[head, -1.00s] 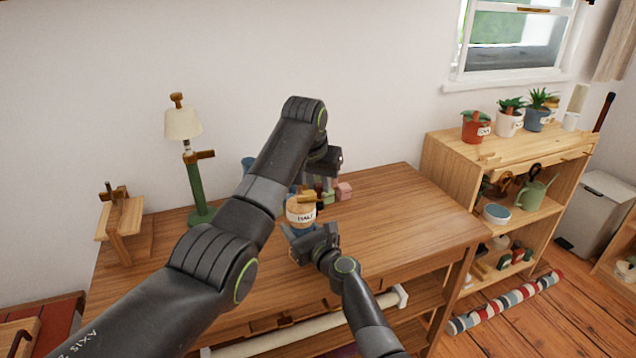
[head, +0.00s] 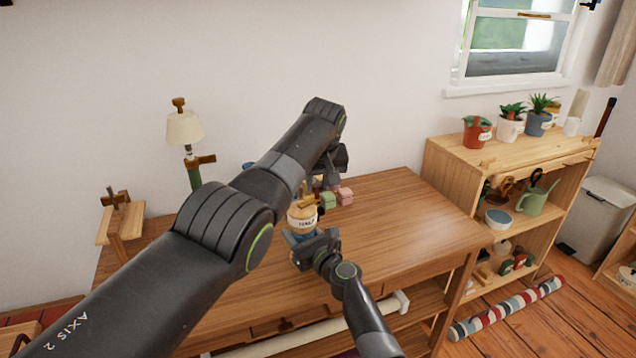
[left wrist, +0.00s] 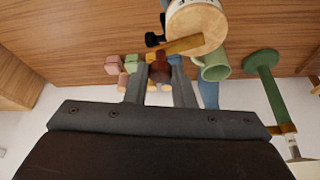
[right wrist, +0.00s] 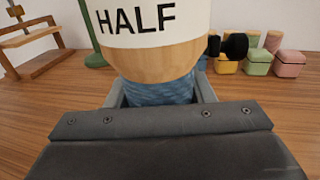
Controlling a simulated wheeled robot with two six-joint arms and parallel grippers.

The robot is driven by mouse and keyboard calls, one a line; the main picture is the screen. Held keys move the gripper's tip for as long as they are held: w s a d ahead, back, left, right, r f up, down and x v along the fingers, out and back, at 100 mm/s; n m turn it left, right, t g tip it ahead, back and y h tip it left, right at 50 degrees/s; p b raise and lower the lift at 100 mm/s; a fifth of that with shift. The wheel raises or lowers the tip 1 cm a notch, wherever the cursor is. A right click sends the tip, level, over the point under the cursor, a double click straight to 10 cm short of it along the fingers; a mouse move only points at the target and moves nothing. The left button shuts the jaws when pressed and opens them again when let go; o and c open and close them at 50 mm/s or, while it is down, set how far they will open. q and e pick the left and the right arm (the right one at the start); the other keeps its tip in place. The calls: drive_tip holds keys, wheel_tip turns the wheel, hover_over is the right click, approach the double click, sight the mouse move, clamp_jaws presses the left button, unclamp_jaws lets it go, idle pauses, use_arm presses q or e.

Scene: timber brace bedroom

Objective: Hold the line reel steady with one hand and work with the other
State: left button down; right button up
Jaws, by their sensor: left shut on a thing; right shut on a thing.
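The line reel (head: 302,218) stands upright on the wooden table, with a pale wooden body and a white label band. In the right wrist view the reel's label (right wrist: 140,22) reads HALF. My right gripper (head: 303,240) is shut around the blue lower part (right wrist: 158,92) of the reel. A wooden crank arm (left wrist: 180,47) lies across the reel's top, with a dark red knob (left wrist: 159,70) at its end. My left gripper (left wrist: 160,86) is shut on that knob. In the head view my left arm hides part of the left fingers.
Small pink (head: 345,196) and green (head: 327,199) pots stand close behind the reel. A green lamp (head: 185,130) and a wooden stand (head: 120,220) are at the table's left. The table's right side (head: 420,225) is clear. A shelf (head: 450,160) stands beyond it.

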idle(0.3)
use_arm(q)
drive_tip(key=c, duration=1.2)
unclamp_jaws()
drive_tip(key=shift+c, duration=0.2)
drive_tip(key=shift+r, duration=0.1)
drive_tip(key=v, duration=1.2)
drive_tip(key=shift+c, duration=0.2)
